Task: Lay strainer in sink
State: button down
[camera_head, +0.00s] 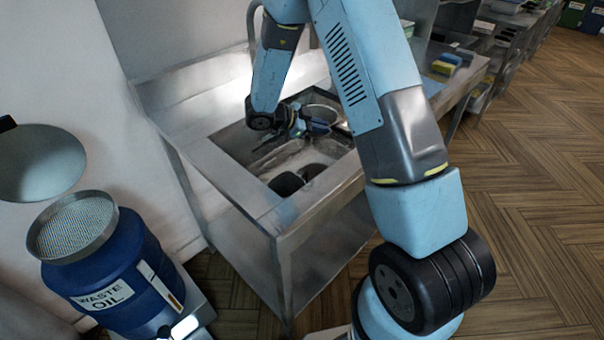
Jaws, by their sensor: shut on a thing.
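The metal sink (236,181) is set in a steel counter. My arm reaches down into it from above. My gripper (322,128) is low over the back right of the basin, partly hidden by my own arm. It is shut on what looks like the strainer (322,106), a round thing with a pale metal rim. The strainer is at the basin's back right, within its outline. I cannot tell whether it touches the basin floor.
Dark rounded items (286,184) lie in the front of the basin. A blue waste oil drum (118,280) topped by a round mesh sieve (72,228) stands at left. Yellow and blue sponges (446,63) sit on the counter at right. Wooden floor is clear at right.

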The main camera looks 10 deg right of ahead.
jog(key=shift+f, duration=6.4)
jog(key=c, duration=1.2)
grip_release()
